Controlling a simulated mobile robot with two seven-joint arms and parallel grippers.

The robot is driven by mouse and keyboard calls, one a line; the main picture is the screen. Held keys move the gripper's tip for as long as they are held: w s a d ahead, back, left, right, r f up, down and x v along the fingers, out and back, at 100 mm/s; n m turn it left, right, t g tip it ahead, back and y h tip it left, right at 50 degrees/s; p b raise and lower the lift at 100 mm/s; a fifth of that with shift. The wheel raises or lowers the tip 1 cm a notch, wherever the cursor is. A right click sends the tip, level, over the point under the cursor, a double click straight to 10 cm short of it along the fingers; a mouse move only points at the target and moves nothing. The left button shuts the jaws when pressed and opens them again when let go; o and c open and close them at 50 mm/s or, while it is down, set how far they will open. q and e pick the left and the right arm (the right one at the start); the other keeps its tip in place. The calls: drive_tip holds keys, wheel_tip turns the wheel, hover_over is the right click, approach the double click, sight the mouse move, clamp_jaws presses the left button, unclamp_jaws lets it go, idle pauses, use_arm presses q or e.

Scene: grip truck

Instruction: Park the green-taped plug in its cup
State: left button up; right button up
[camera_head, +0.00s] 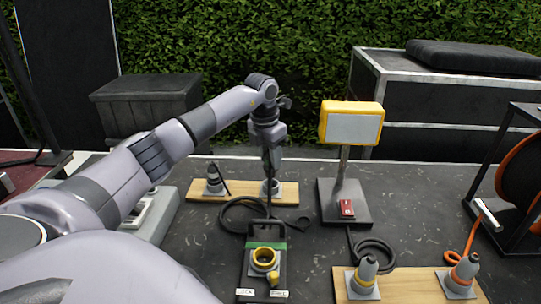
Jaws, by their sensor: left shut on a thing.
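My left gripper (270,168) points down over the back wooden board (240,190), shut on a dark plug whose body is mostly hidden by the fingers. The grey cup (270,188) at the right end of that board is directly below the fingers; I cannot tell whether the plug is inside it or just above. No green tape shows on the plug at this size. A black cable hangs from there toward the table. A second grey cup (214,184) at the left end has a dark cable beside it. My right gripper is not in view.
A black box (250,268) with a green band and yellow socket stands in front. A yellow lamp (352,122) stands on a black base at right. The front board (410,286) holds two grey cone-shaped pieces. A cable reel (519,160) is far right.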

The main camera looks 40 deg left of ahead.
sight(271, 170)
use_arm(q)
drive_tip(key=shift+f, duration=0.45)
drive_tip(key=shift+f, duration=0.3)
idle(1.2)
drive_tip(key=shift+f+b, duration=0.55)
drive_tip(key=shift+f, duration=1.1)
idle(0.4)
drive_tip(key=o, duration=1.5)
drive_tip(key=shift+r, duration=0.15)
drive_tip(key=shift+r+p, duration=1.2)
drive_tip(key=shift+r, duration=1.2)
